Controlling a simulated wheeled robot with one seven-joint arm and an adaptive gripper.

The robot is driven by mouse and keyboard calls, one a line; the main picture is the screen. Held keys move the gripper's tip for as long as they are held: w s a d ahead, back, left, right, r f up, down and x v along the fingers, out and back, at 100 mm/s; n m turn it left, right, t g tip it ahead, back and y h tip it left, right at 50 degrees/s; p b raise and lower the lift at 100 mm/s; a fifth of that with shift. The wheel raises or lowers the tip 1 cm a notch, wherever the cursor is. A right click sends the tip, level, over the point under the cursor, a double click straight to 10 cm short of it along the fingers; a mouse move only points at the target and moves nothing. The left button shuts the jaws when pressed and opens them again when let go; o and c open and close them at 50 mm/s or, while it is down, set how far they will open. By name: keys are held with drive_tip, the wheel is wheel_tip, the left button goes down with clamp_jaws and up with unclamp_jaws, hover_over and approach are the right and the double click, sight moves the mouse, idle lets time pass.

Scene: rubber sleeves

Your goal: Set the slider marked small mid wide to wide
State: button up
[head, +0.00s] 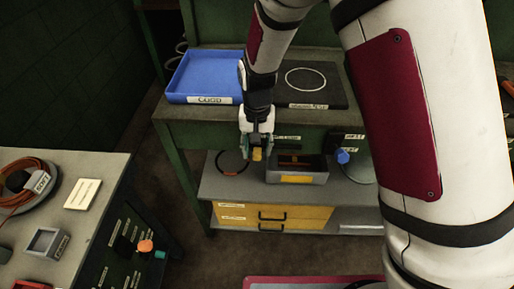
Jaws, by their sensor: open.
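My gripper (257,152) points down in front of the green bench's front face, near the middle of the head view. Its jaws are open. A small yellow piece (257,155) shows between the fingertips; I cannot tell whether they touch it, or whether it is the slider's knob. A small pale label (288,138) sits on the bench front just right of my gripper, too small to read. The words small, mid and wide are not readable anywhere, and my gripper may hide part of the slider.
A blue knob (343,156) is right of the gripper. A blue tray (205,75) and dark plate (312,84) lie on the bench top. A grey bin (297,178) stands on the shelf below, above yellow drawers (273,217). An orange knob (145,246) is on the left cabinet.

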drive_tip(key=shift+f, duration=0.4)
drive_tip(key=shift+c, duration=0.6)
clamp_jaws()
drive_tip(key=d, duration=1)
drive_tip(key=shift+s+d+p, duration=0.2)
drive_tip(key=shift+d+p, duration=0.1)
drive_tip(key=shift+d, duration=0.05)
drive_tip(key=shift+o, duration=0.6)
unclamp_jaws()
drive_tip(key=shift+d, duration=0.15)
drive_tip(key=shift+a, duration=0.2)
